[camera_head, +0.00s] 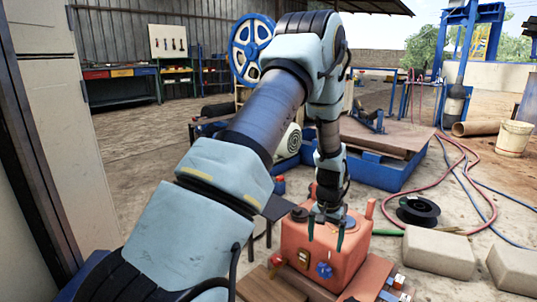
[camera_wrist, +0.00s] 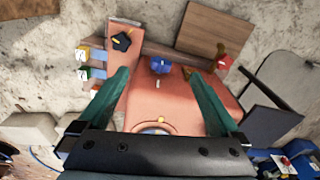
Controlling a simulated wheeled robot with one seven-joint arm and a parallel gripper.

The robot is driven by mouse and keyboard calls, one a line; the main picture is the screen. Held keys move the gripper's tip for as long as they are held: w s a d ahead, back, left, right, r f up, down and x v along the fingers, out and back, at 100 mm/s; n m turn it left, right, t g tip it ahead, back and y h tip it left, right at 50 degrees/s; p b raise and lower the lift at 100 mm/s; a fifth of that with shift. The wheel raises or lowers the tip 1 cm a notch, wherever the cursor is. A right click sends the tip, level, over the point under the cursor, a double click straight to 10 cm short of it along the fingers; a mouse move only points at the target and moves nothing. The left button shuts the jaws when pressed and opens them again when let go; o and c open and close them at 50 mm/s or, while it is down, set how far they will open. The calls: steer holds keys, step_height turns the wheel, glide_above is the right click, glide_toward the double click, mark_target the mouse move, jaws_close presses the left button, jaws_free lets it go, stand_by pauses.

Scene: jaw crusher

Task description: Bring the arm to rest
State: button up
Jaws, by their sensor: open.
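My arm reaches forward and bends down over an orange-red box-shaped unit (camera_head: 306,249). My gripper (camera_head: 326,237) points down just above the unit's top, with its fingers apart. In the wrist view my gripper (camera_wrist: 165,85) shows two green fingers spread wide with nothing held between them. The orange-red surface (camera_wrist: 162,104) lies below and between the fingers. Whether the fingertips touch the unit I cannot tell. A blue knob (camera_head: 324,270) is on the unit's front and shows in the wrist view (camera_wrist: 160,65).
A red knob (camera_head: 277,262) and a black star knob (camera_wrist: 122,41) are near the unit. Pale blocks (camera_head: 438,252), a black reel (camera_head: 418,211) and hoses (camera_head: 466,170) lie to the right. A blue-framed machine (camera_head: 388,178) stands behind. A wall panel (camera_head: 62,110) is close at left.

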steer(key=s+a+r+n, duration=0.3)
steer(key=s+a+r, duration=0.1)
steer(key=a+r, duration=1)
steer(key=s+a+r+n+t, duration=0.1)
steer(key=s+a+r+n, duration=0.3)
steer(key=s+a, duration=0.7)
step_height(320, 180, up, 34)
steer(key=m+p, duration=0.1)
steer(key=p, duration=3.2)
steer(key=shift+w+f, duration=0.2)
steer(key=shift+w, duration=0.25)
